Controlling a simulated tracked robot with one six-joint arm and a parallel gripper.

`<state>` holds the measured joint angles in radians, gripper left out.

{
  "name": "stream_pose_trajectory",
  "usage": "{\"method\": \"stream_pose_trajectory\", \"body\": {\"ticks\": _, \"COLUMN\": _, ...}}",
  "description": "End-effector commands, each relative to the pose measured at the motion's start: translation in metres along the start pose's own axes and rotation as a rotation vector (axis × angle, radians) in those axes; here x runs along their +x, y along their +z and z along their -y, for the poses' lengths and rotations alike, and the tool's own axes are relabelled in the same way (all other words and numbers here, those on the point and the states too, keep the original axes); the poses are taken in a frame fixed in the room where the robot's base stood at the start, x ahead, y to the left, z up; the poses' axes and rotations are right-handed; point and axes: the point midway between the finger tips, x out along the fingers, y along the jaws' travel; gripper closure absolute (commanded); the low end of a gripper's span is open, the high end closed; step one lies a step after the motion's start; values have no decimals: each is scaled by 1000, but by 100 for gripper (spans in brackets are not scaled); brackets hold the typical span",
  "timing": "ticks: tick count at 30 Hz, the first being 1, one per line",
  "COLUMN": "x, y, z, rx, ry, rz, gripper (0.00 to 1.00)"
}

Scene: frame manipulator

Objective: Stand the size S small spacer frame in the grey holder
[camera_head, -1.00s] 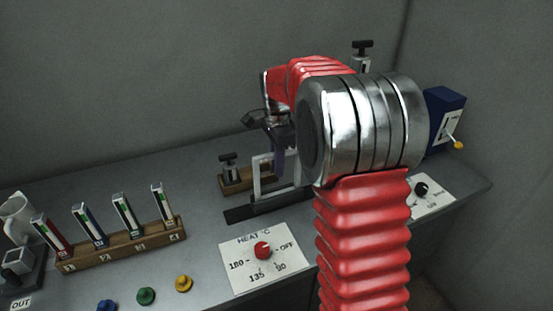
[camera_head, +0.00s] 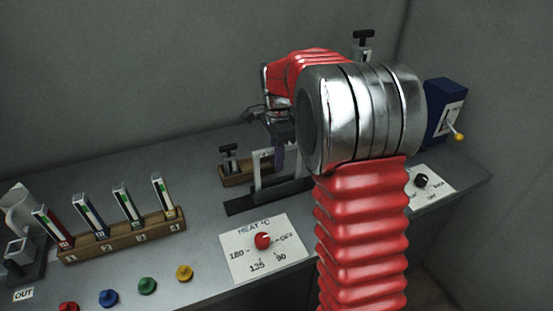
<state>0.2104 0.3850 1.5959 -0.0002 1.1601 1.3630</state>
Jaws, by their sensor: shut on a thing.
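A light grey open frame (camera_head: 257,172), which I take to be the spacer frame, stands upright behind my arm, and its right part is hidden. No size mark on it is readable. My gripper (camera_head: 279,150) is shut on it at the upper side, with a dark finger reaching down; my red and metal arm hides much of the grip. A long dark bar (camera_head: 240,207), probably the grey holder, lies directly under the frame. I cannot tell whether the frame's foot is seated in the bar or just above it.
A wooden block with a black-topped clamp (camera_head: 230,168) stands close behind. A HEAT dial panel (camera_head: 262,260) lies in front. A wooden rack (camera_head: 120,240) holds upright coloured strips at left, with several coloured knobs before it. A blue lever box (camera_head: 444,108) is at right.

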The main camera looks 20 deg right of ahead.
Motion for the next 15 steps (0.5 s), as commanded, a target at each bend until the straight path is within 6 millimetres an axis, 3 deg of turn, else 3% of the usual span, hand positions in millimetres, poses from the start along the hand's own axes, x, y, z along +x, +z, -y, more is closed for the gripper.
{"method": "stream_pose_trajectory", "body": {"ticks": 10, "x": 2, "y": 0, "z": 0, "rx": 1, "ry": 2, "rz": 0, "gripper": 100}}
{"method": "stream_pose_trajectory", "body": {"ticks": 11, "x": 2, "y": 0, "z": -1, "rx": 1, "ry": 2, "rz": 0, "gripper": 87}}
{"method": "stream_pose_trajectory", "body": {"ticks": 15, "x": 2, "y": 0, "z": 0, "rx": 1, "ry": 2, "rz": 0, "gripper": 77}}
